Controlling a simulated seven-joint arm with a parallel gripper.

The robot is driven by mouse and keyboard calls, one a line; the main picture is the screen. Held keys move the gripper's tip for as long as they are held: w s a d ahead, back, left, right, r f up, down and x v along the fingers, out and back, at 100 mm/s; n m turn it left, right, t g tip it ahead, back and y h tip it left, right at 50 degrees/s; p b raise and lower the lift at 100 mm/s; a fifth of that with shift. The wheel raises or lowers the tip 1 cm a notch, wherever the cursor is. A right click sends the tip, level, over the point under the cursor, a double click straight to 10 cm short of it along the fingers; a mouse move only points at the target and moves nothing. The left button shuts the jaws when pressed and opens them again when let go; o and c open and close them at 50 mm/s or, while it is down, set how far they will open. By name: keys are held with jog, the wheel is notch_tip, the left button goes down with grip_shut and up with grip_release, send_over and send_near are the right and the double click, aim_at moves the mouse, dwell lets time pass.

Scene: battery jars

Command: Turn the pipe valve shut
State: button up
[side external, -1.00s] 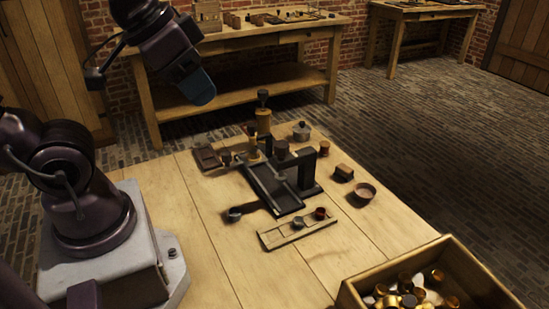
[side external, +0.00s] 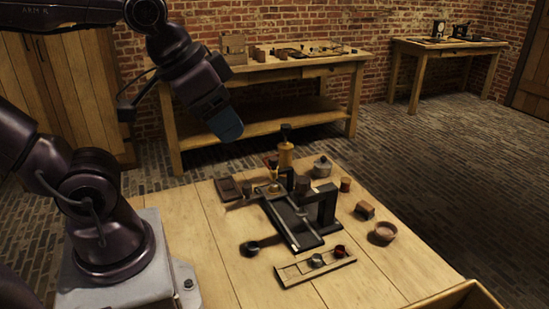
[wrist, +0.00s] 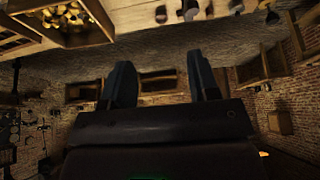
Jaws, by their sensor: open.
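My gripper (side external: 228,126) hangs in the air behind and left of the work table's objects, its blue fingertips apart from everything. In the wrist view its two fingers (wrist: 161,82) are spread with nothing between them. No pipe valve can be made out for certain.
A wooden box (wrist: 72,22) of brass pieces is at the table's front right. The table's left part is mostly clear.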

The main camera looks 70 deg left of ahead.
jog(key=w+a+f+n+g, duration=0.1)
jog(key=a+f, duration=0.1)
jog(key=m+g, duration=0.3)
jog(key=g, duration=0.2)
send_near(274, 158)
jog(key=f, duration=0.9)
jog(key=shift+s+f, duration=0.15)
jog(key=shift+s, duration=0.05)
jog(key=c, duration=0.9)
